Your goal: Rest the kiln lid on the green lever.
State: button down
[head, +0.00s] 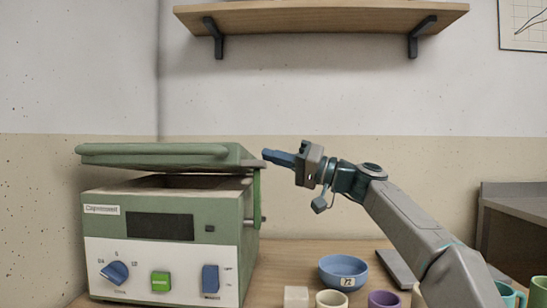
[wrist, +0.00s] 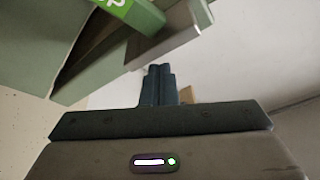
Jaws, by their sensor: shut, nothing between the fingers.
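The kiln (head: 215,208) stands on the table at the left. Its green lid (head: 165,155) is raised, with a dark gap between it and the kiln body. A green lever (head: 257,198) stands upright along the kiln's right side, its top near the lid's right end; I cannot tell whether they touch. My gripper (head: 266,154) is shut and empty, its tips just right of the lid's end. In the wrist view, my shut fingers (wrist: 158,70) point toward green kiln parts, including a bright green piece with white lettering (wrist: 125,10), partly cut off.
A blue bowl (head: 343,271), a pale block (head: 296,297), a cream cup (head: 331,299) and a purple cup (head: 384,300) stand on the table right of the kiln. A grey slab (head: 397,268) lies behind my arm. A wooden shelf (head: 320,17) hangs above.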

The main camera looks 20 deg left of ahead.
jog(key=shift+r, duration=0.1)
notch_tip(320, 180, up, 4)
jog(key=p, duration=0.5)
jog(key=w+f+b+v, duration=0.1)
jog(key=w+v, duration=0.1)
jog(key=v, duration=0.7)
jog(key=s+f+m+t+h+p, duration=0.4)
jog(key=s+f+h+p, duration=0.25)
jog(key=h+p, duration=0.55)
jog(key=s+d+f+m+h+p, duration=0.1)
jog(key=s+d+m+h+p, duration=0.2)
jog(key=s+d+p, duration=0.7)
jog(key=s+d+m+h+p, duration=0.3)
jog(key=s+d+h+p, duration=0.3)
jog(key=d, duration=1.5)
jog(key=s+p, duration=0.5)
jog(key=s, duration=0.2)
jog(key=shift+s+f+m+t+p, duration=0.2)
jog(key=shift+f+m+t+p, duration=0.1)
jog(key=shift+f, duration=0.05)
